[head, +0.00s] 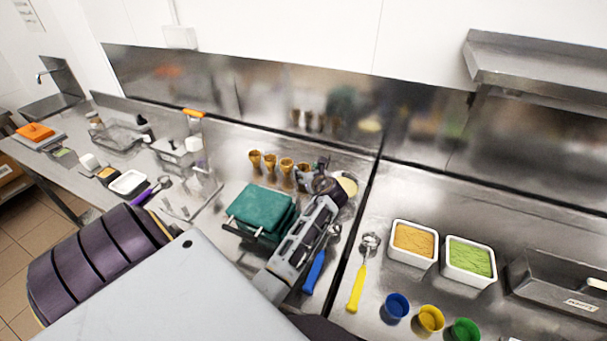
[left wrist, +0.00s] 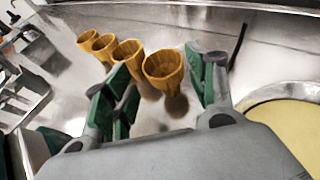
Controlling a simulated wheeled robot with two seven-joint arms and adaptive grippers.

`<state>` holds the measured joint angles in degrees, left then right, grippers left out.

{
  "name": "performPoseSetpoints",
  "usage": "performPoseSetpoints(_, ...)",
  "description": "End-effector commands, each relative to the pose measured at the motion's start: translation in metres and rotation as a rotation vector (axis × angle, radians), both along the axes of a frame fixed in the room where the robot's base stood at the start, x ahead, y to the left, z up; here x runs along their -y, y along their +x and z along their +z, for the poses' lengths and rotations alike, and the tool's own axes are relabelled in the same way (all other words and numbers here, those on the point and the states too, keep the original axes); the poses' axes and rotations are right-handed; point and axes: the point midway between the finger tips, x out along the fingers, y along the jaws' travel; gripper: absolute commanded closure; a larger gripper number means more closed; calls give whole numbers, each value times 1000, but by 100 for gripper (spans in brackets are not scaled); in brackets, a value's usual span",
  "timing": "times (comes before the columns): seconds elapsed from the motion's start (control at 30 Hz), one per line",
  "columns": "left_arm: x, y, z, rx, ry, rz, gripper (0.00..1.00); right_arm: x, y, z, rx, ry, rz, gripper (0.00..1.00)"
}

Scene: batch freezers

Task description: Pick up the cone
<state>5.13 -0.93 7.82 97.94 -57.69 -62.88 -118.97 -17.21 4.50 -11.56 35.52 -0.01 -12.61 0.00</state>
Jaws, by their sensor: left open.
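Several golden-brown waffle cones stand in a row on the steel counter, open ends up. In the head view the nearest cone (head: 302,170) is at the right end of the row, partly hidden by my left gripper (head: 313,179). In the left wrist view this cone (left wrist: 163,70) appears between the two green-padded fingers of my left gripper (left wrist: 161,72), with gaps on both sides. The fingers are apart and empty. The other cones, such as the leftmost one (left wrist: 87,38), stand outside the fingers to the left. My right gripper is not in view.
A green-lidded appliance (head: 262,210) stands left of my left gripper. A round pale-yellow thing (head: 348,186) lies to its right. A blue-handled scoop (head: 318,265), a yellow-handled scoop (head: 358,285) and white tubs (head: 413,243) are farther right. The steel backsplash rises behind the cones.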

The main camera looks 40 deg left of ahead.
Motion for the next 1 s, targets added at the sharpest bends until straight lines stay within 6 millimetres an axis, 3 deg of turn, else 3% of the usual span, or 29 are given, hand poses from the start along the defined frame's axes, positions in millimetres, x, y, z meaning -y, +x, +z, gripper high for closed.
performPoseSetpoints(0.43,-5,3,-1,1,0,0,43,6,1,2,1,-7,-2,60)
performPoseSetpoints(1.0,-38,25,-19,0,1,0,43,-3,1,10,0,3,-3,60)
